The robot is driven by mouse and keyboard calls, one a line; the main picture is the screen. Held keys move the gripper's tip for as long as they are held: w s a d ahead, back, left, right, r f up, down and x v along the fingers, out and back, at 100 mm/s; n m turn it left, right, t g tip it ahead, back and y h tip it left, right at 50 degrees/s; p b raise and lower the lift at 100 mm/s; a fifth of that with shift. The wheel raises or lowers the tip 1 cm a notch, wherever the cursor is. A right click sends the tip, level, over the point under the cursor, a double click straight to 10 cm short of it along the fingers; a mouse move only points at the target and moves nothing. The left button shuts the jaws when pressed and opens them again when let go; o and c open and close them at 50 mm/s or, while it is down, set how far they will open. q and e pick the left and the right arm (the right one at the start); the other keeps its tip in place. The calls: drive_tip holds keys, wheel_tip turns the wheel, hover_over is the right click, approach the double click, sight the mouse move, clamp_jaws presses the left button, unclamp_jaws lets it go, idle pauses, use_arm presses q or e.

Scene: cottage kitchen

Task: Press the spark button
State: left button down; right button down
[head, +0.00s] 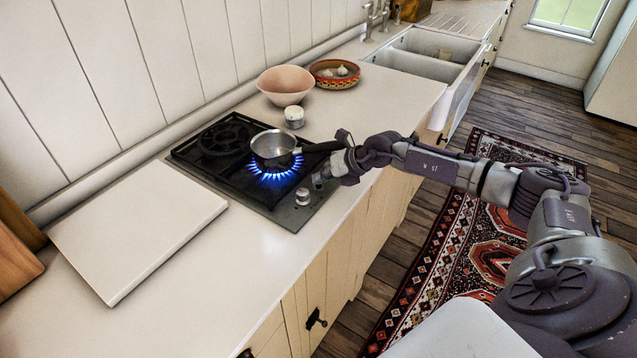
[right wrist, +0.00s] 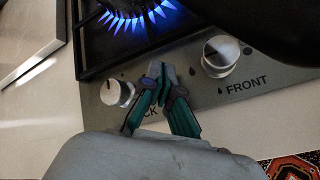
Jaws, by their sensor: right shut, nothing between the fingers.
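A black two-burner gas hob (head: 225,165) is set in the counter, and a blue flame (head: 275,172) burns under a small saucepan (head: 272,146). The right wrist view shows the hob's grey control strip (right wrist: 270,88) with a knob (right wrist: 220,52) by the word FRONT and another knob (right wrist: 117,93) by a partly hidden word. My right gripper (right wrist: 160,78) is shut and empty, its fingertips over the strip between the knobs. No spark button can be made out; the fingers cover that part of the strip. Whether the tips touch the strip, I cannot tell. My left gripper is out of view.
The pan's black handle (head: 322,146) sticks out close to my right wrist. A small white-lidded jar (head: 294,117), a pink bowl (head: 284,84) and a patterned dish (head: 334,74) stand behind the hob. A white board (head: 140,232) lies at left. The front counter is clear.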

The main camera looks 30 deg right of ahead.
sight(321, 186)
drive_tip(key=shift+r, duration=0.2)
wheel_tip(321, 186, up, 6)
drive_tip(key=p, duration=0.5)
idle(0.5)
idle(0.3)
